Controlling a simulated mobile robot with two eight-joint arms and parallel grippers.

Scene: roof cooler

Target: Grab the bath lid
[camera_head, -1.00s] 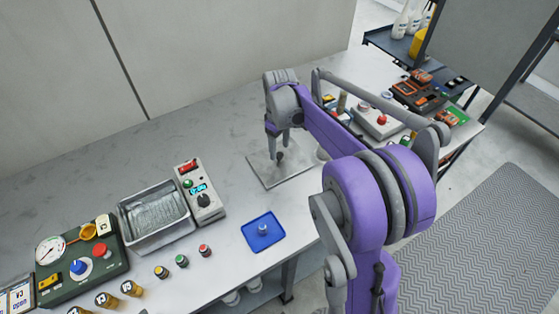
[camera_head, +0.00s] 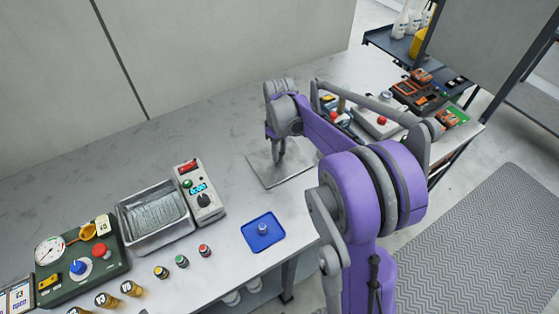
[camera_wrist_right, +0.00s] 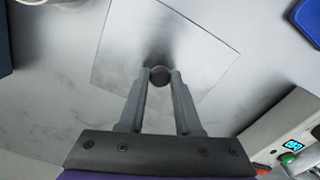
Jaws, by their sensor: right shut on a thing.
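The bath lid (camera_head: 265,173) is a flat, square, metallic grey plate lying on the white bench, right of the open bath. It also shows in the right wrist view (camera_wrist_right: 190,45) with a round dark knob (camera_wrist_right: 159,75) at its middle. My right gripper (camera_head: 278,156) reaches down over the lid. In the right wrist view its fingertips (camera_wrist_right: 160,78) are shut on the knob from both sides. In the head view the gripper hides the knob. My left gripper is not in view.
The metal bath (camera_head: 151,240) holds clear liquid, beside a control box (camera_head: 201,190) with a lit display. A blue square tray (camera_head: 271,240) with a small knob lies nearer the front edge. Small capped vials stand along the front. The bench around the lid is mostly clear.

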